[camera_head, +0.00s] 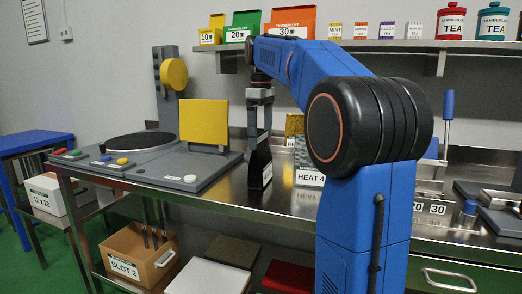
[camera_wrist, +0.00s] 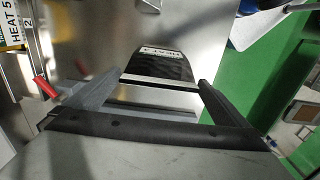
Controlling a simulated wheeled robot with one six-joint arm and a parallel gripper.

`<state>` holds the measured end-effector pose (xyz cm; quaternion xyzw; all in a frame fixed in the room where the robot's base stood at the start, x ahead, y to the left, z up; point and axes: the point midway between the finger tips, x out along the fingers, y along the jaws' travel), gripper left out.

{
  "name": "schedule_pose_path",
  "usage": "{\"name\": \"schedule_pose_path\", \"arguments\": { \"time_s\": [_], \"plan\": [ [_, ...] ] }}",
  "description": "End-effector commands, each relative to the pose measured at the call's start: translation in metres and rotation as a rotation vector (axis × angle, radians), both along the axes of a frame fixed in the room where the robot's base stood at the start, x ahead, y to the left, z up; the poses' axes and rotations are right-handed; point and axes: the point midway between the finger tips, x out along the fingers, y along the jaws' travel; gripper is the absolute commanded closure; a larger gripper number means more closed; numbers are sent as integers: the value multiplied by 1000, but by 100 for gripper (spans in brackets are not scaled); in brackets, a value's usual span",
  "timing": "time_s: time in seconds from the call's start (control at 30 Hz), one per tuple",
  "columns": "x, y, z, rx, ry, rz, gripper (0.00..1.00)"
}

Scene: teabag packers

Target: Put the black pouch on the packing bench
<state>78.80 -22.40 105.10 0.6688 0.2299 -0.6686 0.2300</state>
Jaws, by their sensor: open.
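The black pouch (camera_head: 259,163) stands upright on a steel bench (camera_head: 285,200) in the head view, with a white label low on its face. It also shows in the wrist view (camera_wrist: 160,68), with its label at the far end. My gripper (camera_head: 259,128) points down at the pouch's top. In the wrist view my gripper (camera_wrist: 160,82) is open, with one finger on each side of the pouch. I cannot tell whether the fingers touch it. Which surface is the packing bench is not marked in these views.
A grey machine with a yellow plate (camera_head: 203,122) stands left of the pouch. A shelf (camera_head: 400,44) with tea boxes and tins hangs above. A SLOT 2 box (camera_head: 138,252) sits on the lower shelf.

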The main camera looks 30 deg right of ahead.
Motion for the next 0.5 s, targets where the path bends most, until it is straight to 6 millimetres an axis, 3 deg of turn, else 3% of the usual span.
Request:
{"name": "schedule_pose_path", "arguments": {
  "time_s": [0.2,0.5],
  "plan": [
    [0,0,23,0,0,0,0],
    [0,0,27,0,0,0,0]
  ]
}}
